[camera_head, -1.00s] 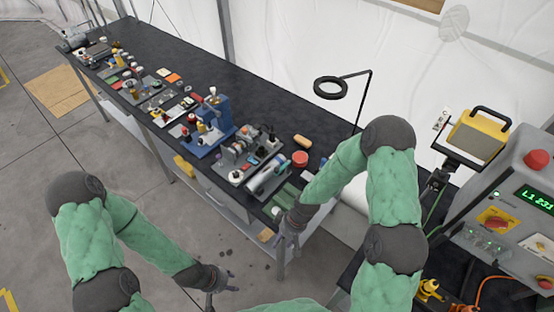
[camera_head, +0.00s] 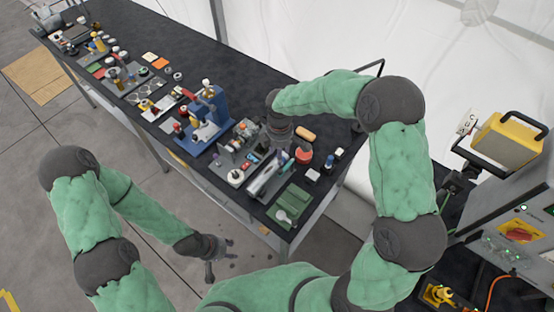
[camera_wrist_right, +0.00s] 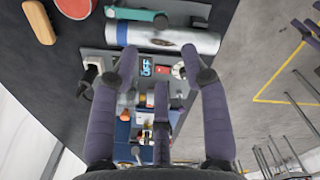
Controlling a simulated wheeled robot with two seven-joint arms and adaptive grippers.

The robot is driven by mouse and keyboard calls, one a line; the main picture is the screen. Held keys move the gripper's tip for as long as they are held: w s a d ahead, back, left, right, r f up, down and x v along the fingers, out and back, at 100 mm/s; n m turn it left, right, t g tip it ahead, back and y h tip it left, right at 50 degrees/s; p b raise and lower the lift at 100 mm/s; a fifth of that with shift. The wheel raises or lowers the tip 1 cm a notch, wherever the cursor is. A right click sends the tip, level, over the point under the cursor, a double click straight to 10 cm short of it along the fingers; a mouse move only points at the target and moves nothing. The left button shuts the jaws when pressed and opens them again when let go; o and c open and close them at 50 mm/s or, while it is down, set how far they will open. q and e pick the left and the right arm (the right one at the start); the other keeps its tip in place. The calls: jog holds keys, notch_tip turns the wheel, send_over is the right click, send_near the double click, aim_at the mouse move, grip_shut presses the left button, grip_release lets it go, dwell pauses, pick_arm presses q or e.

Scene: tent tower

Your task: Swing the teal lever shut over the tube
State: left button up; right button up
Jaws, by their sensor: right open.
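The teal lever (camera_wrist_right: 136,14) shows at the top of the right wrist view, lying alongside the tube and not across it. The silver tube (camera_wrist_right: 165,38) has a blue band at its left end; it also shows in the head view (camera_head: 268,175). In the head view the lever is too small to tell. My right gripper (camera_head: 279,143) is over the bench beside the tube. In the right wrist view its fingers (camera_wrist_right: 160,67) are spread and empty, with the tips just short of the tube. My left gripper (camera_head: 220,254) hangs open and empty off the bench's front side.
An orange-red round container (camera_wrist_right: 74,6) and a wooden-coloured block (camera_wrist_right: 39,22) lie near the tube. A blue stand (camera_head: 212,118) and several small parts crowd the bench to the left. A green mat (camera_head: 290,204) lies near the bench's corner. A control panel stands right.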

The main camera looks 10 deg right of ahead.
aim_at(279, 170)
notch_tip(279, 170, down, 10)
jog(key=shift+s+f, duration=0.1)
jog(key=shift+f, duration=0.1)
dwell(0.3)
